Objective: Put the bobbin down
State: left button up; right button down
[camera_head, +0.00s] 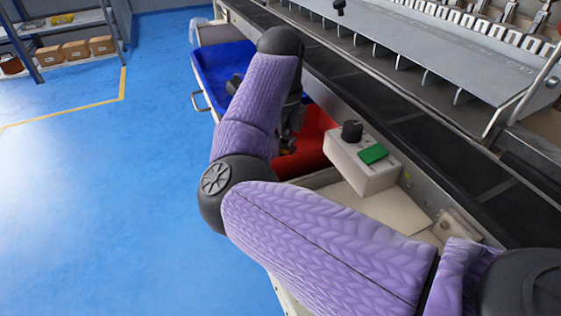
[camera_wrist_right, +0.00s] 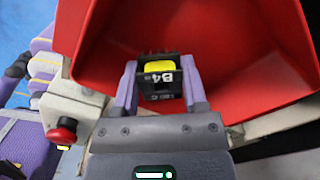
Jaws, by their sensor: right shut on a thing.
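In the right wrist view, my right gripper (camera_wrist_right: 160,82) is shut on the bobbin (camera_wrist_right: 160,92), a small black piece with a yellow top and a white "B4" label. The bobbin sits between the two lilac fingers, over the inside of a red bin (camera_wrist_right: 240,45). I cannot tell whether it touches the bin floor. In the head view, my right forearm mostly hides the gripper (camera_head: 288,145), which is at the red bin (camera_head: 315,125); the bobbin is hardly visible there. My left gripper is not in view.
A blue bin (camera_head: 212,62) stands beyond the red one. A control box (camera_head: 362,165) with a black knob and green button is right of the red bin. The coil winder (camera_head: 440,50) runs along the right. A red button (camera_wrist_right: 62,133) shows in the wrist view. Blue floor at left is clear.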

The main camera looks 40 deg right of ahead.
notch_tip(320, 180, down, 4)
jog(key=shift+r+b, duration=0.1)
jog(key=shift+b, duration=0.6)
jog(key=shift+r, duration=0.2)
jog(key=shift+c, duration=2)
grip_release()
jog(key=shift+f, duration=0.1)
pick_arm(q)
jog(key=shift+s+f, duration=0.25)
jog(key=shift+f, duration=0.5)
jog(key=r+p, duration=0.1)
jog(key=p, duration=0.1)
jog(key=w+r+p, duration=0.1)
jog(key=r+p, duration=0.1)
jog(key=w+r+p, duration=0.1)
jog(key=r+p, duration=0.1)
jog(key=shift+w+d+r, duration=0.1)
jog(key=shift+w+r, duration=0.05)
pick_arm(e)
notch_tip(320, 180, up, 12)
